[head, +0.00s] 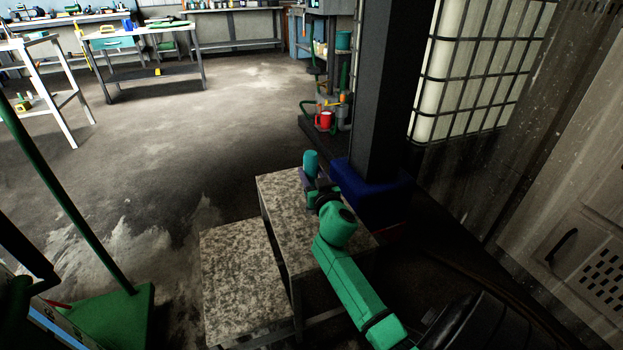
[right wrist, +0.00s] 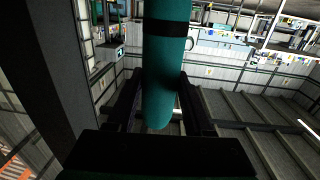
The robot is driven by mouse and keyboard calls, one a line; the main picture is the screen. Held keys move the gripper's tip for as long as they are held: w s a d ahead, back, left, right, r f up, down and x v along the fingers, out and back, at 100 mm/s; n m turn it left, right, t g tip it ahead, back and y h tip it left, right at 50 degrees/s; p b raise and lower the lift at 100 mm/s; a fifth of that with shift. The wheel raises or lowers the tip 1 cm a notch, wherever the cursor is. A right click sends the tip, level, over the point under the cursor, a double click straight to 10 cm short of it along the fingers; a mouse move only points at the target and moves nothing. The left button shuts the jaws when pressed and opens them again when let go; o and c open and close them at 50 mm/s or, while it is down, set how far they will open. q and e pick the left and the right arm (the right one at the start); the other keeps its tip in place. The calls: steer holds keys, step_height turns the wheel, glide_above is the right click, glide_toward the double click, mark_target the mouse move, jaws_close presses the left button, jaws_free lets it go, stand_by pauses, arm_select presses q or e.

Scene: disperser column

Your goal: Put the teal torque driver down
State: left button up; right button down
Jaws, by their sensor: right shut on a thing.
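The teal torque driver (head: 311,162) stands roughly upright in my right gripper (head: 314,184) in the head view, over the far part of the upper step of a speckled two-level step stand (head: 282,205). The gripper is shut on it. In the right wrist view the driver (right wrist: 166,75), a teal cylinder with a black band, runs between the two dark fingers (right wrist: 163,100). Its lower part is hidden by the gripper in the head view, so I cannot tell whether it touches the step. My left gripper is not in view.
A dark column (head: 378,90) with a blue base (head: 375,195) stands just right of the stand. A caged white tank (head: 470,65) and grey cabinet (head: 580,215) are farther right. A green pole (head: 65,195) rises at left. The lower step (head: 243,270) is bare.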

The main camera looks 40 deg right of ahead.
steer(key=shift+r, duration=0.1)
steer(key=shift+c, duration=1.5)
jaws_free()
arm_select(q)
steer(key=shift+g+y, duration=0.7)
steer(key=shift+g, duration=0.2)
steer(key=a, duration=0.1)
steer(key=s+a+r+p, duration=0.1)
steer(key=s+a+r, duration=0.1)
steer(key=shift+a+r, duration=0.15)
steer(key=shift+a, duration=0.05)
arm_select(e)
steer(key=v, duration=1.2)
